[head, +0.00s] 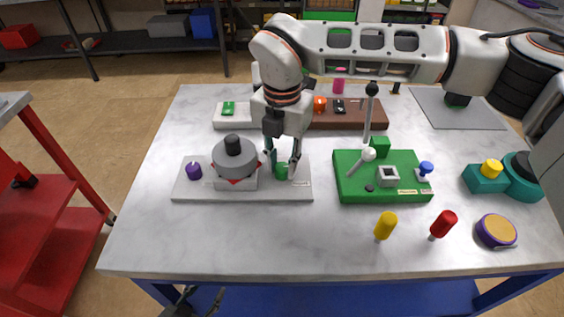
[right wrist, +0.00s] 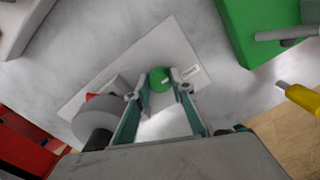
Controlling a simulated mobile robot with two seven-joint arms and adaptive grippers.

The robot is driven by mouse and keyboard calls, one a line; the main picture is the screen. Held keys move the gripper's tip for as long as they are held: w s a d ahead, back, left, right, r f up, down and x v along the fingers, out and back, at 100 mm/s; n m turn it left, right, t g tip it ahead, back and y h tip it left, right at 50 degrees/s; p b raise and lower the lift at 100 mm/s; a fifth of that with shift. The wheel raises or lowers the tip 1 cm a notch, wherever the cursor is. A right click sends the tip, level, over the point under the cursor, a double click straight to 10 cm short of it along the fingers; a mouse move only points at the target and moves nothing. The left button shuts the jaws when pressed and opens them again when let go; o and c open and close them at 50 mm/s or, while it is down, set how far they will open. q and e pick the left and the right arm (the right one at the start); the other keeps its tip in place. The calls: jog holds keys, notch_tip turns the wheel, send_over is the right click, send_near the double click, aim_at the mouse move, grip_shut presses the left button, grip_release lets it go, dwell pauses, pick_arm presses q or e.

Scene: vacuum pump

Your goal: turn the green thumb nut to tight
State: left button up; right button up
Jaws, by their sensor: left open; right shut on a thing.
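The green thumb nut (head: 281,171) stands on the right part of a light grey base plate (head: 240,196). My right gripper (head: 282,166) points down over the plate and is shut on the nut. In the right wrist view the green nut (right wrist: 160,79) sits between the two fingertips of my right gripper (right wrist: 156,85). A grey round pump body (head: 235,160) with a black knob and a purple knob (head: 194,171) are on the same plate, to the left. My left gripper (head: 192,299) shows partly at the bottom edge, below the table's front edge, open and away from the plate.
A green board (head: 350,190) with a tilted lever and a blue knob lies to the right. A brown board (head: 365,118) lies behind. The front left tabletop is clear.

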aim_at(283, 167)
jog(key=m, duration=0.6)
jog(key=shift+r, duration=0.1)
dwell(0.5)
jog(key=o, duration=1.1)
jog(key=shift+o, duration=0.2)
notch_tip(283, 167, up, 12)
